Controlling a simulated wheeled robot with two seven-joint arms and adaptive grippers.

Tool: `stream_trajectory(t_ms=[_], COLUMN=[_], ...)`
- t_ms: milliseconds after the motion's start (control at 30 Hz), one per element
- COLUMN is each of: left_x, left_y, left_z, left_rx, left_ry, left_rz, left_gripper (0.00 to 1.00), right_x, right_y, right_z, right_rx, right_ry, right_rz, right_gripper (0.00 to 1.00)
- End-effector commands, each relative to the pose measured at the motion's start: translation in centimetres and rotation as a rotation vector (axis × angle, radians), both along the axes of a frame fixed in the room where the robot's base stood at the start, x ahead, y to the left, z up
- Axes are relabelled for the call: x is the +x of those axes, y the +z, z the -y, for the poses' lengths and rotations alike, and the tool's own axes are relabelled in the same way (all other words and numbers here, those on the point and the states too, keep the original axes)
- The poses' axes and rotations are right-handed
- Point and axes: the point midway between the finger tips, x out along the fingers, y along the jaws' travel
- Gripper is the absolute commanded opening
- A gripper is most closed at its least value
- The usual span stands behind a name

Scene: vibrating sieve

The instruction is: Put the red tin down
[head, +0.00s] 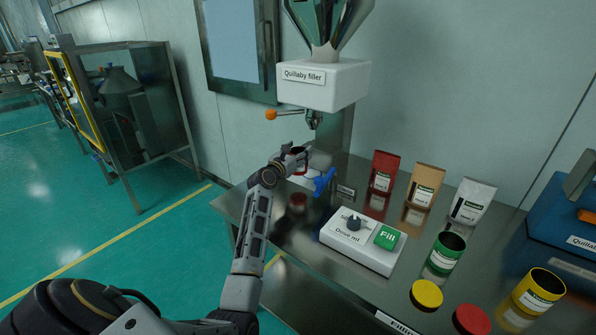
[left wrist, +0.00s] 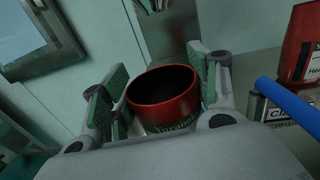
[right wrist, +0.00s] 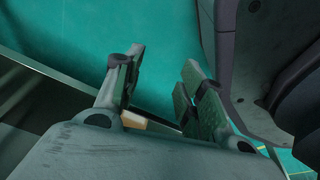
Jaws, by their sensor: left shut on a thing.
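The red tin (left wrist: 163,112) is upright between the pads of my left gripper (left wrist: 160,95), open at the top and dark inside, with a label on its near side. In the head view my left gripper (head: 292,157) holds it below the filler nozzle (head: 313,119), at the far left of the steel table (head: 275,245). The gripper partly hides the tin there. A dark red reflection shows on the table below it, and I cannot tell exactly how high the tin is. My right gripper (right wrist: 160,85) is open and empty, and shows only in the right wrist view.
A blue-handled thing (head: 322,182) lies close right of the tin. The control box (head: 360,248) with a green Fill button stands nearer. Red, tan and white bags (head: 470,201) stand behind. A green tin (head: 446,252), yellow tin (head: 538,291), yellow lid (head: 426,294) and red lid (head: 472,319) stand right.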

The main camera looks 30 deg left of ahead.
Motion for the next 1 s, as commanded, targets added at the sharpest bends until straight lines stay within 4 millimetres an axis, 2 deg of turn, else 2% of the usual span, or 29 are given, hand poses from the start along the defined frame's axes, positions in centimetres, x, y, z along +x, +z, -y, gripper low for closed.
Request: stream_trajectory(t_ms=[100, 700, 867, 1000], left_x=[-0.1, 0.0, 0.0, 0.0], left_y=[-1.6, -2.3, -3.2, -4.4], left_z=[-0.1, 0.0, -0.1, -0.1], left_rx=[0.002, 0.001, 0.001, 0.002], left_ry=[0.0, 0.001, 0.0, 0.001], left_rz=[-0.001, 0.001, -0.001, -0.001], left_gripper=[0.27, 0.27, 0.27, 0.27], right_x=[1.0, 1.3, 1.5, 2.2], right_y=[0.4, 0.9, 0.9, 2.2], right_z=[-0.7, -0.9, -1.0, -1.8], right_rx=[0.006, 0.006, 0.006, 0.013], right_ry=[0.0, 0.003, 0.003, 0.004], right_rz=[0.005, -0.002, -0.008, -0.013], right_gripper=[0.4, 0.4, 0.4, 0.4])
